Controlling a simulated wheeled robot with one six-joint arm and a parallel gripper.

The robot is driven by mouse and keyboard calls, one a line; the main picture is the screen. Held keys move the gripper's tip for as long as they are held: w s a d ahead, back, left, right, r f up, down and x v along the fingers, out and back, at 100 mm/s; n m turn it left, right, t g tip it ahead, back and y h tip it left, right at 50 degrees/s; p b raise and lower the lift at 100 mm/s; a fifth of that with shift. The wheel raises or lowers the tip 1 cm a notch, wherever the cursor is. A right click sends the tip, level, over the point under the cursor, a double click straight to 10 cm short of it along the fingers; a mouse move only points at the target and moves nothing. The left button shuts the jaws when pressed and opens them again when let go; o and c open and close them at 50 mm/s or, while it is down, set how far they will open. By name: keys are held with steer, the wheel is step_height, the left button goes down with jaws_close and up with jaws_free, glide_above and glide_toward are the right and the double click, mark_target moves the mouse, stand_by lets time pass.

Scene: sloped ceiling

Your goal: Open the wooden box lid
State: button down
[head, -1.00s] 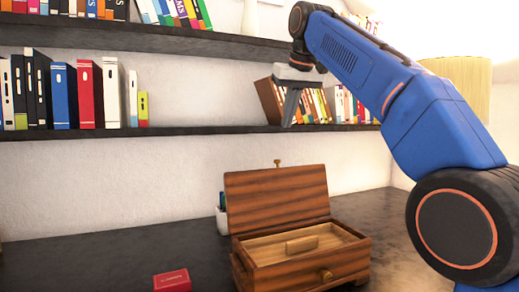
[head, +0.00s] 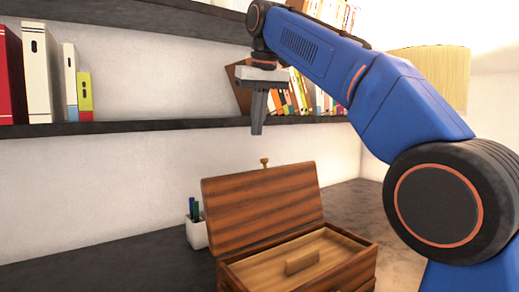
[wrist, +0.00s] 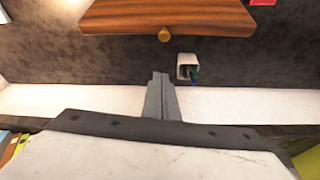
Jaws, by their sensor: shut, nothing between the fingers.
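The wooden box (head: 345,272) stands on the dark counter with its striped lid (head: 262,208) raised and tilted back. Inside is a lighter wooden panel with a small wooden block handle (head: 302,262). A small brass knob (head: 265,162) sticks up at the lid's top edge. In the wrist view the lid (wrist: 165,12) and its knob (wrist: 164,36) show at the top. My gripper (head: 257,128) is above the lid, apart from it, pointing down with its fingers together and empty. The fingers also show in the wrist view (wrist: 160,95).
A white pen cup (head: 197,232) stands behind the box on the left. A dark shelf (head: 180,124) with books runs along the wall behind my gripper. A lamp shade (head: 435,75) is at the right. The counter left of the box is clear in the head view.

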mark_target(267, 161)
step_height(267, 161, down, 6)
steer(key=s+d, duration=0.1)
steer(key=shift+s+f, duration=0.2)
steer(key=shift+s, duration=0.2)
steer(key=shift+s, duration=0.1)
stand_by(0.4)
steer(key=shift+s+d+r+t+y, duration=0.25)
steer(key=shift+s+d, duration=0.15)
steer(key=shift+s, duration=0.15)
steer(key=shift+s+d+r+t+y, duration=0.15)
steer(key=shift+s+d+r+t, duration=0.15)
steer(key=shift+s, duration=0.25)
steer(key=shift+s+d, duration=0.55)
steer(key=shift+s, duration=0.2)
steer(key=shift+r, duration=0.1)
